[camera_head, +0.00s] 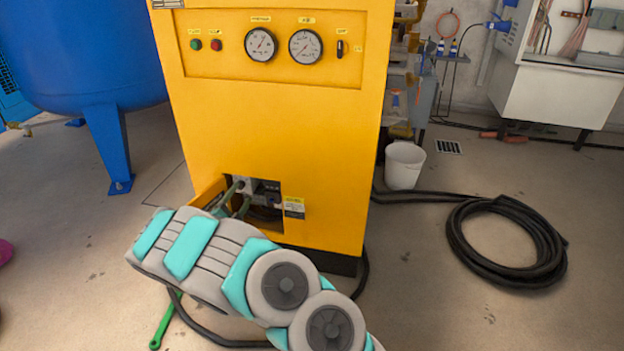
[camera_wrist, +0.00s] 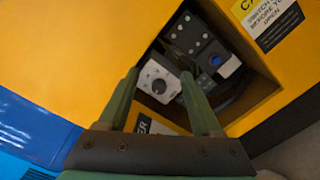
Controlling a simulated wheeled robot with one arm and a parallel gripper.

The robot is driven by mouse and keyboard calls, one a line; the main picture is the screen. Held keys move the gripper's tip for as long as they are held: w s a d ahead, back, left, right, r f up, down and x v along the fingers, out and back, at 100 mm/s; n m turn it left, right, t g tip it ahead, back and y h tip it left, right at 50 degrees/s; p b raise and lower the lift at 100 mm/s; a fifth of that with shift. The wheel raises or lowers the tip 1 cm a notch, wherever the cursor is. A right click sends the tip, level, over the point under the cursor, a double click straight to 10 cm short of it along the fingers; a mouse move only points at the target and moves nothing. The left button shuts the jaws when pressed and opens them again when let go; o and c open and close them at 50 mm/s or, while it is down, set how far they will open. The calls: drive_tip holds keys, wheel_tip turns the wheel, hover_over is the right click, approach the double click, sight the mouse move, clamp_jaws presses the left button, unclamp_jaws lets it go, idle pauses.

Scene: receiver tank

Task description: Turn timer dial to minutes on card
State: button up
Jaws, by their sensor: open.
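The timer dial is a small round dark-centred knob (camera_wrist: 158,86) on a light grey box (camera_wrist: 147,97) inside the square opening low on the yellow cabinet. My gripper (camera_wrist: 160,73) is open, with one green finger on each side of the dial in the wrist view. I cannot tell whether either finger touches it. In the head view my gripper (camera_head: 235,194) reaches into the opening, and the grey box (camera_head: 246,183) shows just behind the fingers. The dial's markings are too small to read. I cannot make out a card giving minutes.
A black box with a blue button (camera_wrist: 215,60) sits beside the timer box. A yellow-topped warning label (camera_head: 294,208) is right of the opening. The yellow cabinet (camera_head: 280,130) has gauges above. A blue tank (camera_head: 85,50) stands left; a coiled black hose (camera_head: 545,245) lies right.

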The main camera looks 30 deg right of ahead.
drive_tip(key=s+d+r+m+g+h, duration=0.1)
drive_tip(key=s+d+r, duration=0.1)
drive_tip(key=d, duration=0.1)
drive_tip(key=s+d+r+m+g+h, duration=0.1)
drive_tip(key=s+d+r+m+g, duration=0.1)
drive_tip(key=r, duration=0.1)
drive_tip(key=s+d+r+m+g+h+b, duration=0.1)
drive_tip(key=s+d+r, duration=0.2)
drive_tip(key=shift+d, duration=0.35)
drive_tip(key=s+d+r+m+g, duration=0.2)
drive_tip(key=s+d+g, duration=0.1)
drive_tip(key=s, duration=0.2)
drive_tip(key=s+d+r+m+g+b, duration=0.1)
drive_tip(key=s+d+r+m+g, duration=0.2)
drive_tip(key=s, duration=0.3)
drive_tip(key=shift+s, duration=0.15)
